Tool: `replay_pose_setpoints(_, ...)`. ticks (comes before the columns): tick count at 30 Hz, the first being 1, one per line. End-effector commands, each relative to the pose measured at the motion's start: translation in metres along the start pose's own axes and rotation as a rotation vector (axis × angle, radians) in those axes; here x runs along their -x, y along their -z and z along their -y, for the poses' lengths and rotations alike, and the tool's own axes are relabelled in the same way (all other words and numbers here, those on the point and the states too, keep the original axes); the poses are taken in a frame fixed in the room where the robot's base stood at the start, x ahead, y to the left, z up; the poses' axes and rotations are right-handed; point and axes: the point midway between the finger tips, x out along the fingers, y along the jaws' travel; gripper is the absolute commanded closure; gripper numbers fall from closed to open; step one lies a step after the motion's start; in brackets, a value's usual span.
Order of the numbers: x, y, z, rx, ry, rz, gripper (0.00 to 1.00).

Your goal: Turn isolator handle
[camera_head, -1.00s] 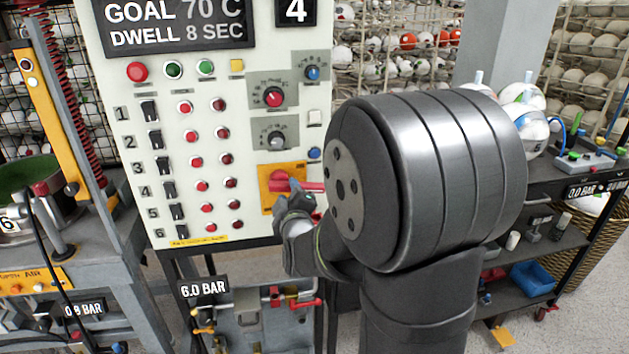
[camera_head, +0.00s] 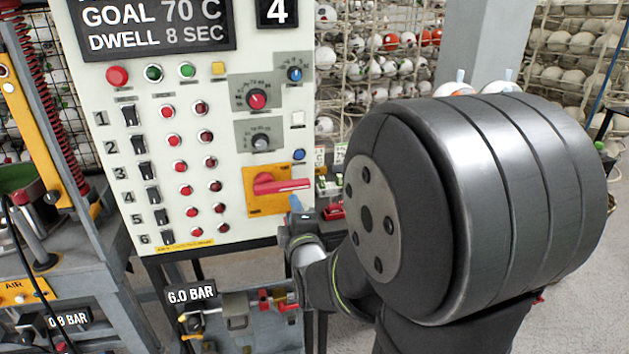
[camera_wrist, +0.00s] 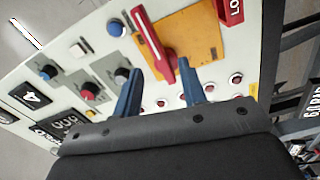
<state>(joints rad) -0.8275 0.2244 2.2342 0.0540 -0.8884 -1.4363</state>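The isolator handle (camera_head: 285,185) is a red lever on a yellow plate (camera_head: 267,204) at the panel's lower right. In the head view it points right, nearly level. In the wrist view the red handle (camera_wrist: 152,42) slants across the yellow plate (camera_wrist: 200,32) toward the fingertips. My gripper (camera_head: 297,205) is just below the handle in the head view, mostly hidden by my large dark wrist. In the wrist view the blue fingers of my gripper (camera_wrist: 160,66) are apart, with the handle's end near the gap. I cannot tell whether they touch it.
The white control panel (camera_head: 190,130) carries knobs, buttons and rows of switches close to the handle. A gauge unit marked 6.0 BAR (camera_head: 192,295) sits below the panel. A press frame (camera_head: 40,130) stands at the left. Racks of balls (camera_head: 385,50) are behind.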

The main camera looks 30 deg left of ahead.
Motion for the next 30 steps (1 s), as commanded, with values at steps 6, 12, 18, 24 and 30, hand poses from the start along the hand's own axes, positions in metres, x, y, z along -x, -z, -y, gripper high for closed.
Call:
replay_pose_setpoints(6,-0.046,0.0,0.001,0.0,0.0,0.001,0.62)
replay_pose_setpoints(12,-0.081,-0.001,0.001,0.0,0.001,0.001,0.62)
replay_pose_setpoints(18,-0.102,0.0,0.001,0.0,0.001,0.001,0.62)
replay_pose_setpoints(24,-0.106,0.0,0.0,0.0,0.0,0.0,0.62)
replay_pose_setpoints(30,-0.106,0.0,0.0,0.0,0.0,0.0,0.7)
